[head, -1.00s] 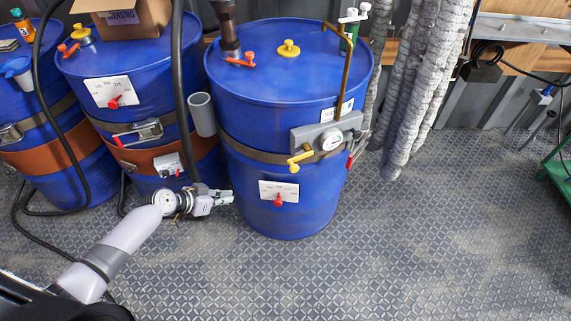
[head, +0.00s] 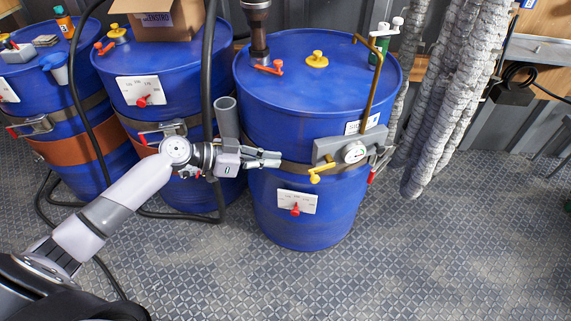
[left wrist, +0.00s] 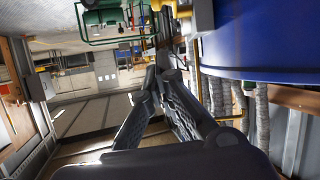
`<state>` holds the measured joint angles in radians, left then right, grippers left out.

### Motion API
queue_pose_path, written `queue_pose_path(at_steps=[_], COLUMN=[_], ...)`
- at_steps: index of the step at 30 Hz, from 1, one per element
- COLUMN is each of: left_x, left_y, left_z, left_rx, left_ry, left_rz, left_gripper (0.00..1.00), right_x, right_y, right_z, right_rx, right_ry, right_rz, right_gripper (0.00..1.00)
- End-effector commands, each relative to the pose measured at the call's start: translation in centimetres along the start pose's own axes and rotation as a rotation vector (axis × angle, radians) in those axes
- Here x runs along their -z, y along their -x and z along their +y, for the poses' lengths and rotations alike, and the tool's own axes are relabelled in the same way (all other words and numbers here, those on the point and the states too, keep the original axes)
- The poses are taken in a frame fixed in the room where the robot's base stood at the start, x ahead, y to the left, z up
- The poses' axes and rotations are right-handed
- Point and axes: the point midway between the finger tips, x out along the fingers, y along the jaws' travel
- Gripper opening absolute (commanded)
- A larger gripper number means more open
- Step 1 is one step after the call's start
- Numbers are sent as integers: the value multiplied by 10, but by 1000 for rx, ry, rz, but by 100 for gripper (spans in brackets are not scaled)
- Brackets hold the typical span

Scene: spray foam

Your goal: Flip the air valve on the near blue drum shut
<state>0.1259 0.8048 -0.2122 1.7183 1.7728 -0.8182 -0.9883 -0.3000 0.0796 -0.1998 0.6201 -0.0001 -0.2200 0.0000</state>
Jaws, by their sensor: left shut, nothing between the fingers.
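The near blue drum (head: 300,232) stands upright in the middle of the head view. On its front is a grey block (head: 326,150) with a round white gauge (head: 354,152). A yellow valve handle (head: 318,178) hangs at the block's lower left, pointing down and left. My left gripper (head: 279,159) is shut and empty, in front of the drum's side, left of the yellow handle and apart from it. In the left wrist view its dark fingers (left wrist: 165,66) are together, and the blue drum (left wrist: 262,45) fills the upper right. My right gripper is not in view.
Two more blue drums (head: 150,90) stand to the left, with a cardboard box (head: 160,20) on top. A black hose (head: 208,80) runs down close to my left arm. A brass pipe (head: 369,90) rises above the block. The patterned floor (head: 420,260) in front is clear.

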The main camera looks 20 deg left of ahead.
Motion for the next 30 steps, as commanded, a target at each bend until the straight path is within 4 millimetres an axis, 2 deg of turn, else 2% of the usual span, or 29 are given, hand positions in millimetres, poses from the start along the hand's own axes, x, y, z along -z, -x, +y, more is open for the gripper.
queue_pose_path(at_steps=[13,15,21,30], left_x=[3,-13,-26,-28], left_y=[-92,-100,-114,-116], left_z=[0,0,0,0], left_rx=[-1,0,1,1], left_ry=[-1,2,1,0], left_rz=[2,-1,0,0], left_gripper=[0,0,0,0], right_x=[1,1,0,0], right_y=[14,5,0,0], right_z=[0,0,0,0], right_rx=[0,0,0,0], right_ry=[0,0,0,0], right_rz=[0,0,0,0], right_gripper=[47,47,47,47])
